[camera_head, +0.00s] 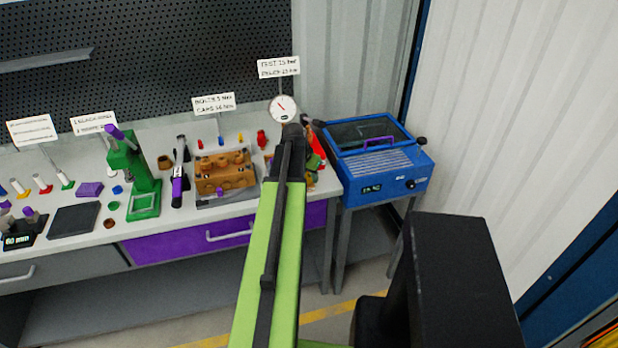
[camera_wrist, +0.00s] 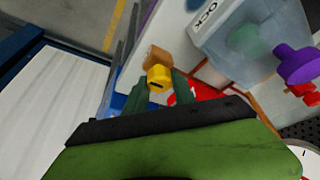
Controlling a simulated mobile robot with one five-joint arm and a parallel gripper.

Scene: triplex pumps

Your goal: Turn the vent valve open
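The wrist view looks between my gripper's (camera_wrist: 158,90) two dark green fingers, which stand apart. A yellow faceted piece (camera_wrist: 159,76) with a dark slot sits between the fingertips, in front of an orange-brown block (camera_wrist: 158,55). I cannot tell whether the fingers touch it. No label marks the vent valve; the yellow piece may be it. A purple knob (camera_wrist: 297,64) and a red fitting (camera_wrist: 303,93) are at the right. In the head view my arm reaches to the bench's right end, beside a white gauge (camera_head: 282,108), and hides much of what is there.
A clear box (camera_wrist: 232,40) stands right of the fingers. In the head view, a blue oven (camera_head: 385,180) stands right of the bench. A brown pump block (camera_head: 226,173) and a green press (camera_head: 135,175) stand left of my arm. A dark pegboard (camera_head: 150,60) backs the bench.

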